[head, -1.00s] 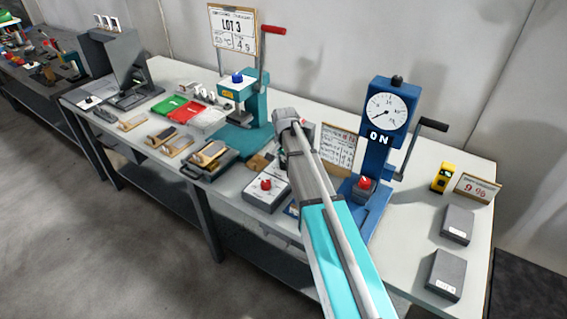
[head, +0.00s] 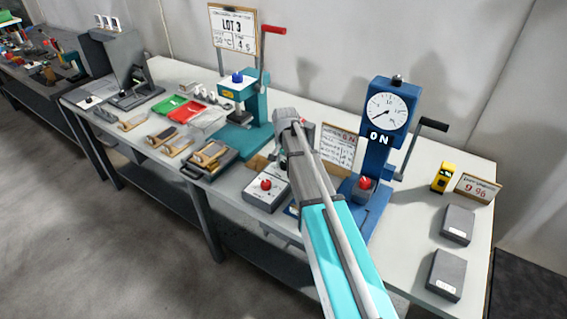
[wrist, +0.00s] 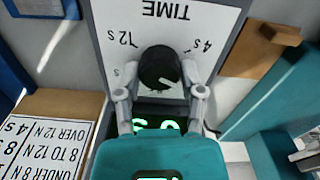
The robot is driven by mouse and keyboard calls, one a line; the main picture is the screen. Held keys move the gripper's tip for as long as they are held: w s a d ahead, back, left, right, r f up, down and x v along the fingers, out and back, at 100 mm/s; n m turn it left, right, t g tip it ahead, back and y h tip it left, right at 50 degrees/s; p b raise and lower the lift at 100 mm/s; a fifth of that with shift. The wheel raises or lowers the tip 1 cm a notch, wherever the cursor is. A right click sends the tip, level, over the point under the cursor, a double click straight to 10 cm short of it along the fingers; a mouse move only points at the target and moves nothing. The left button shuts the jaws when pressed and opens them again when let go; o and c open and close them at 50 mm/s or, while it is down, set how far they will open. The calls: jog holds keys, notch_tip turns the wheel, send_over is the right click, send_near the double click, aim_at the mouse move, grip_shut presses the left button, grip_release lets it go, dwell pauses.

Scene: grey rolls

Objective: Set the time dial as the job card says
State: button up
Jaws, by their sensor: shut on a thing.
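The time dial (wrist: 160,66) is a round black knob on a white plate marked TIME, upside down in the wrist view. My gripper (wrist: 160,98) is shut on the knob, one grey finger on each side. Marks 12 s (wrist: 122,40) and 4 s (wrist: 197,47) show around it; another mark at the left is partly cut off. A pale notch shows on the knob, but which mark it points to is unclear. Green digits (wrist: 155,124) are partly hidden by my gripper. The job card (head: 232,29) reads LOT 3 and 4 s. My arm hides the dial in the head view.
A teal press (head: 245,110) stands left of my arm and a blue press with a gauge (head: 388,112) right of it. A control box with a red button (head: 265,188) sits near the front edge.

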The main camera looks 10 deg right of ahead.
jog(key=n, duration=0.5)
jog(key=shift+w+n, duration=0.1)
jog(key=shift+n, duration=0.3)
jog(key=n, duration=0.5)
jog(key=shift+a, duration=0.1)
jog(key=o, duration=1.1)
jog(key=shift+o, duration=0.3)
jog(key=shift+r, duration=0.15)
